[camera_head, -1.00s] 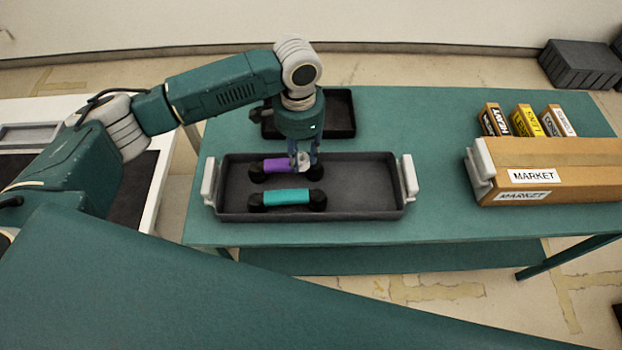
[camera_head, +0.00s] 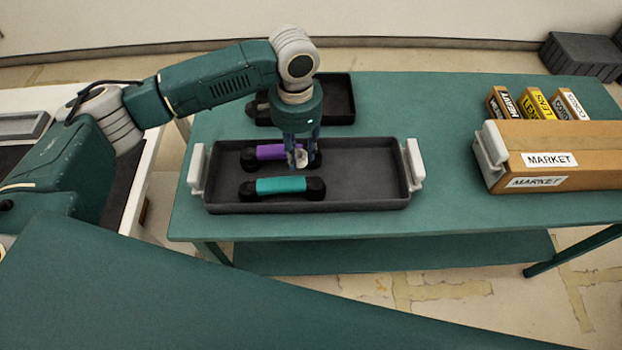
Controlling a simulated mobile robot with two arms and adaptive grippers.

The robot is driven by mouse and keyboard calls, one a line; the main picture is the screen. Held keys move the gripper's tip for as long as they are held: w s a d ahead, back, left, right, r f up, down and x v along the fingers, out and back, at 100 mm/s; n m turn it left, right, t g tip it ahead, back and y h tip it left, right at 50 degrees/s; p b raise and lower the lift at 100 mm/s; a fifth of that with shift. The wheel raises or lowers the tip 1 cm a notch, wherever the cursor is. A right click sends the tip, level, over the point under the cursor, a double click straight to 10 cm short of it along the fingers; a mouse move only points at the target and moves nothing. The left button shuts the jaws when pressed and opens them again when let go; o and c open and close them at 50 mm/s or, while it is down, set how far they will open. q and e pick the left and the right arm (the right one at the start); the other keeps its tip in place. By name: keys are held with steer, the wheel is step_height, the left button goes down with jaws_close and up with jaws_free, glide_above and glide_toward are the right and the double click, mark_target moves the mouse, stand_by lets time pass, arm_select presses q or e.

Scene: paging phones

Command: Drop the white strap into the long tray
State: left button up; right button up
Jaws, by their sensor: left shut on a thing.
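The long tray (camera_head: 365,180) is dark grey with pale handles at both ends and lies on the green table. My left gripper (camera_head: 298,148) points down over the middle of it, at the right end of a purple-gripped handset. It is shut on a small whitish piece, the white strap (camera_head: 300,158), which shows between and below the fingertips. The fingers partly cover it, and I cannot tell whether it touches the handset or the tray floor. My right gripper is not in view.
In the long tray lie a purple handset (camera_head: 271,152) and a teal handset (camera_head: 285,185); its right half is bare. A smaller black tray (camera_head: 338,102) stands behind. A cardboard box (camera_head: 575,155) and several small boxes (camera_head: 537,104) stand at the right.

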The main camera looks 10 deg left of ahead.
arm_select(q)
steer(key=o, duration=0.9)
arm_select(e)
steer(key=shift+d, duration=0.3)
arm_select(q)
steer(key=shift+r, duration=0.1)
steer(key=shift+r, duration=0.35)
step_height(320, 180, up, 11)
steer(key=shift+r, duration=0.1)
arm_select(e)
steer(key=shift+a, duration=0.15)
